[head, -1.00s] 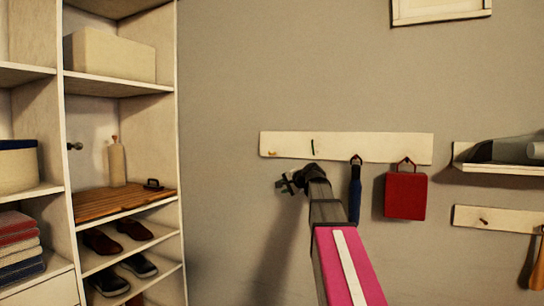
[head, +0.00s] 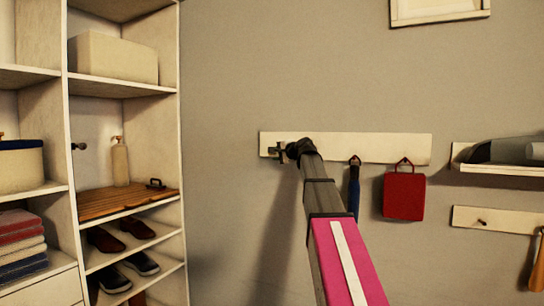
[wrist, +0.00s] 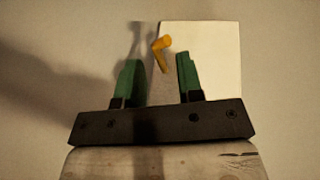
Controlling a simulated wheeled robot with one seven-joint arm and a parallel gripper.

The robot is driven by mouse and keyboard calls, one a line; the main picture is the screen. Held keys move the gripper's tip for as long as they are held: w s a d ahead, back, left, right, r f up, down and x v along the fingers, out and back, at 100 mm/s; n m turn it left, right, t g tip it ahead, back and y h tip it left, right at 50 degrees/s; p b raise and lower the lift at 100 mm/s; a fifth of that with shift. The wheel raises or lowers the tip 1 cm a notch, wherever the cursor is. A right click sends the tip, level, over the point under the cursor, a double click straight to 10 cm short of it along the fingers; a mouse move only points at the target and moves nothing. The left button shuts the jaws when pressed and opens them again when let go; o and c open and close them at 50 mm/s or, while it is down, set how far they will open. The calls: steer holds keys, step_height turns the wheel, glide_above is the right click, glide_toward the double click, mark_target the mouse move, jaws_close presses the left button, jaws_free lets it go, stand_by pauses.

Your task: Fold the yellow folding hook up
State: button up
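The yellow folding hook (wrist: 161,50) sits at the left end of a pale wall board (wrist: 215,65) in the wrist view. It appears between the tips of my gripper's two green fingers, slightly nearer the right one. My gripper (wrist: 158,60) is open, with a clear gap on both sides of the hook; I see no contact. In the head view my gripper (head: 278,152) is in front of the left end of the board (head: 385,148), and the yellow hook is hidden behind it.
A red bag (head: 404,195) and a dark blue item (head: 354,188) hang on the board right of my arm. A shelf unit (head: 182,150) stands at the left. Another shelf (head: 497,168) and a lower peg board (head: 500,220) are at the right.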

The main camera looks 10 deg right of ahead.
steer(key=shift+x, duration=1.6)
steer(key=shift+f, duration=0.1)
jaws_close()
